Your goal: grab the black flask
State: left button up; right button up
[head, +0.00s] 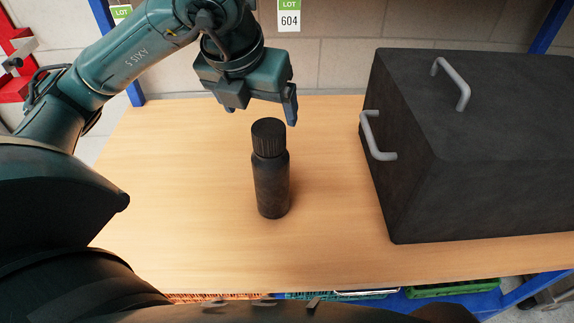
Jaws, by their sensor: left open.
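The black flask (271,184) stands upright on the wooden shelf top (185,205), near the middle of the head view. It has a ribbed black cap (268,138). My left gripper (262,108) is above and behind the flask's cap in the picture. Its fingers are apart and hold nothing. I cannot tell the exact gap between the fingers and the cap. My right gripper is not in view.
A large black box (480,150) with grey handles (378,138) stands to the right of the flask. Blue uprights (551,25) and a pale block wall are behind. Crates (452,288) show below the front edge. The wood left of the flask is clear.

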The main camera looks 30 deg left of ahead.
aim_at(266, 134)
pick_arm(q)
jog(key=x, duration=0.3)
jog(key=b+x, duration=0.1)
jog(key=x, duration=0.2)
jog(key=shift+a+f, duration=0.25)
jog(key=shift+f, duration=0.05)
jog(key=shift+p+x, duration=0.5)
jog(key=shift+x, duration=2.65)
jog(key=shift+a, duration=0.15)
jog(key=shift+r, duration=0.1)
jog(key=c, duration=1.7)
